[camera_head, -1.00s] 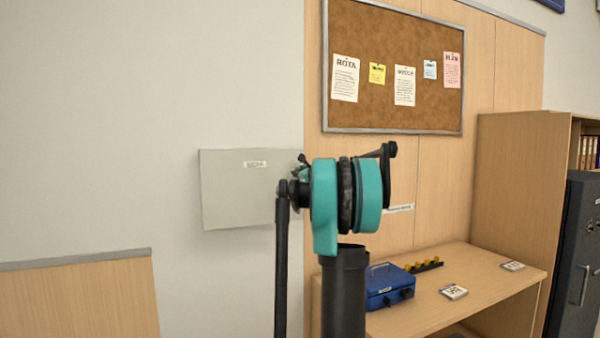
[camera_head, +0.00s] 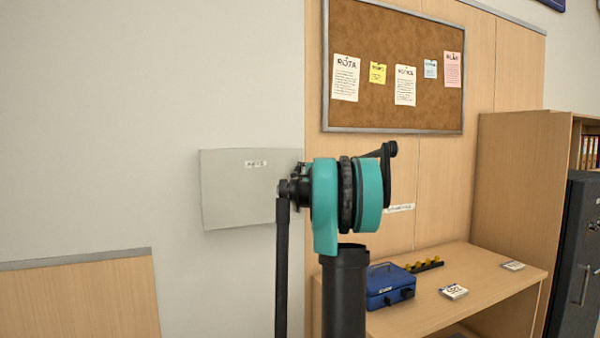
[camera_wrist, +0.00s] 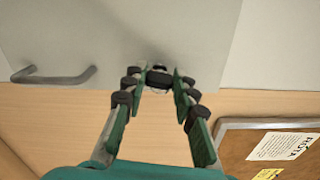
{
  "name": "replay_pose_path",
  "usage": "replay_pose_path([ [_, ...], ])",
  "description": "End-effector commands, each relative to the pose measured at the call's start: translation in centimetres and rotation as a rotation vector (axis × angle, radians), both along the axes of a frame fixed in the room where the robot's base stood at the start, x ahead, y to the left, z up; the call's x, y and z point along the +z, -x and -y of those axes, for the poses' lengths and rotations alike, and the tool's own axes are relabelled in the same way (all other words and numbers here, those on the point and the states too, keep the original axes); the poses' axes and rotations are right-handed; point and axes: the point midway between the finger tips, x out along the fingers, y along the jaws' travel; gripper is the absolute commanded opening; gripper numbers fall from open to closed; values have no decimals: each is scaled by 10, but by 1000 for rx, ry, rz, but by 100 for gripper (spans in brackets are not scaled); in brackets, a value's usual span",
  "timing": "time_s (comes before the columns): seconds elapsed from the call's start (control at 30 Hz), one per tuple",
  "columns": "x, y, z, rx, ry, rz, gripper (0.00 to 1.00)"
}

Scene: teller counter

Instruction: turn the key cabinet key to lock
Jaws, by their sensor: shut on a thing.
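The key cabinet (camera_head: 235,195) is a light grey box on the wall, left of my arm in the head view; its right part is hidden behind my arm. In the wrist view the cabinet door (camera_wrist: 110,40) fills the top, with a grey bar handle (camera_wrist: 53,76) at left. My gripper (camera_wrist: 159,78) is at the door near its edge, its fingers closed around a small dark key (camera_wrist: 158,69) at the lock. The fingertips hide most of the key, so I cannot tell its angle. In the head view my arm hides the gripper.
A cork board (camera_head: 395,70) with pinned notes hangs on the wood panel right of the cabinet. A desk (camera_head: 430,310) below it holds a blue cash box (camera_head: 389,287) and a stamp rack. A dark safe (camera_head: 575,260) stands at far right. The wall left of the cabinet is clear.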

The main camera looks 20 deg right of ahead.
Motion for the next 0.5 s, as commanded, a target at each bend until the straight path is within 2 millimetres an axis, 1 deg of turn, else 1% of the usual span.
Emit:
replay_pose_path([
  [0.2, 0, 0, -1, 2, 117, 4, 0],
  [0.5, -1, 0, -1, 2, 190, 7, 0],
])
